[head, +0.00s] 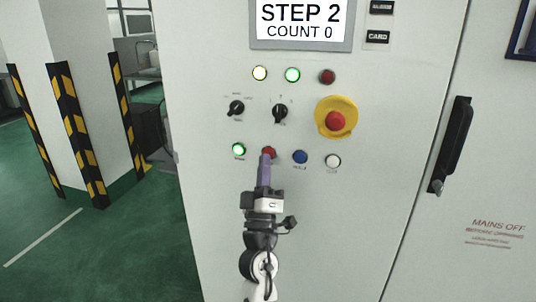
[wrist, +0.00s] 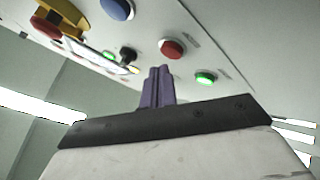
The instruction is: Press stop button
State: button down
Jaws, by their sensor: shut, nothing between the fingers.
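The red stop button (head: 268,151) is in the lower button row of the grey control panel, between a lit green button and a blue one. Its label is hidden behind my gripper. My gripper (head: 265,157), with purple fingers, is shut and empty, pointing up at the panel and overlapping the lower part of the red button. In the wrist view, the red button (wrist: 172,48) is just above and slightly right of the fingertips (wrist: 160,70), with a small visible gap. I cannot tell the distance in depth.
The lit green button (head: 239,149) is left; the blue (head: 300,157) and white (head: 333,161) buttons are right. A red emergency mushroom on a yellow base (head: 337,118) is upper right. Two black selector knobs (head: 236,107) (head: 280,112) are above. The screen (head: 301,22) reads STEP 2, COUNT 0.

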jog(key=shift+w, duration=0.15)
dwell(0.6)
jog(key=shift+w+d, duration=0.15)
jog(key=shift+w, duration=0.15)
jog(key=shift+w+d, duration=0.1)
jog(key=shift+w, duration=0.25)
dwell(0.7)
jog(key=shift+s, duration=0.1)
jog(key=shift+s+a, duration=0.2)
jog(key=shift+s, duration=0.5)
jog(key=shift+s+a, duration=0.25)
jog(key=shift+s, duration=0.55)
jog(key=shift+s+a, duration=0.3)
jog(key=shift+s, duration=0.5)
jog(key=shift+s+a, duration=0.25)
jog(key=shift+s, duration=0.55)
